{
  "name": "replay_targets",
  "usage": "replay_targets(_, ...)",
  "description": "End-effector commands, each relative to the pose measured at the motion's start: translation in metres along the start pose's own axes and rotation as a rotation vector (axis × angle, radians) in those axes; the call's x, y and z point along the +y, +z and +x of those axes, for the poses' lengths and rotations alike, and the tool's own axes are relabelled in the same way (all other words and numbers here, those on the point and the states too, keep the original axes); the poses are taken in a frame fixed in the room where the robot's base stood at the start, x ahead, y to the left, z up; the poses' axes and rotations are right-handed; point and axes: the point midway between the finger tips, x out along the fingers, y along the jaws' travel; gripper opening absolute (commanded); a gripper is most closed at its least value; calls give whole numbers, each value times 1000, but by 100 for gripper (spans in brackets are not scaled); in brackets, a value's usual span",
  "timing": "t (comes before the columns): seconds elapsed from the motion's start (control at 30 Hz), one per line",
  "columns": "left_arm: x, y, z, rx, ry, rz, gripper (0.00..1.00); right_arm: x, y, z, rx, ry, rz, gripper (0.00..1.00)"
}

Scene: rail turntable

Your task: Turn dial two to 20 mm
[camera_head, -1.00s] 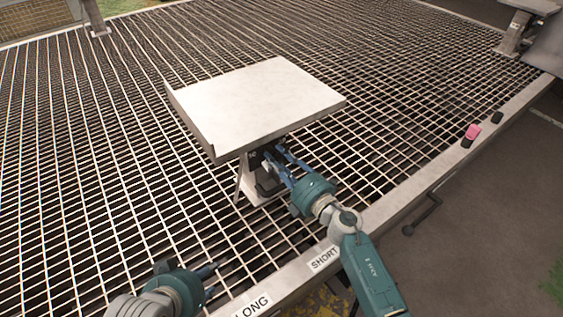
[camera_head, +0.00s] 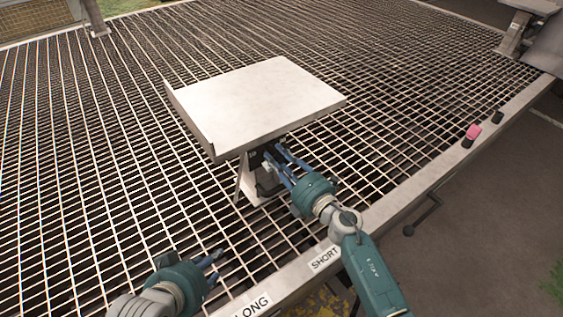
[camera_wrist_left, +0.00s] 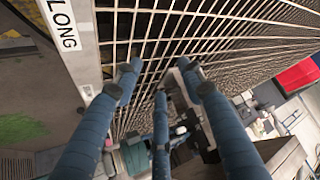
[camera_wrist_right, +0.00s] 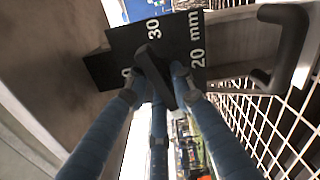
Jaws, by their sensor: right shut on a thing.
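Under the white tilted table plate (camera_head: 255,95) there is a black dial plate (camera_wrist_right: 182,28). The right wrist view shows its white marks 30 and 20 mm, and another mark partly covered by a finger. My right gripper (camera_head: 275,162) reaches under the near edge of the plate. Its fingers are shut on the dial's black knob (camera_wrist_right: 155,72), between them in the right wrist view. Which mark the knob points to I cannot tell. My left gripper (camera_head: 217,259) is empty, its fingers apart, above the grating near the front edge.
A metal grating (camera_head: 110,130) surrounds the plate's stand. A black bent handle (camera_wrist_right: 285,50) is close beside the dial. A front rail (camera_head: 390,205) carries LONG and SHORT labels and, farther right, a pink-and-black item (camera_head: 472,132) and a black one (camera_head: 497,117).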

Motion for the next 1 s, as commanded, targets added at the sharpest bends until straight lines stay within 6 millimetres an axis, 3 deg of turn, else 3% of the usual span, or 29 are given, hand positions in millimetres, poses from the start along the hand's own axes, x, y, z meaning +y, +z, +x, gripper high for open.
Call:
replay_targets(0.03, 0, -1, 1, 8, 1, 0, 40, -10, -3, -3, 3, -16, -8, 0)
replay_targets(1.0, 4, -44, 3, 169, 8, 2, 40, -12, -2, -4, 4, -18, -154, 0)
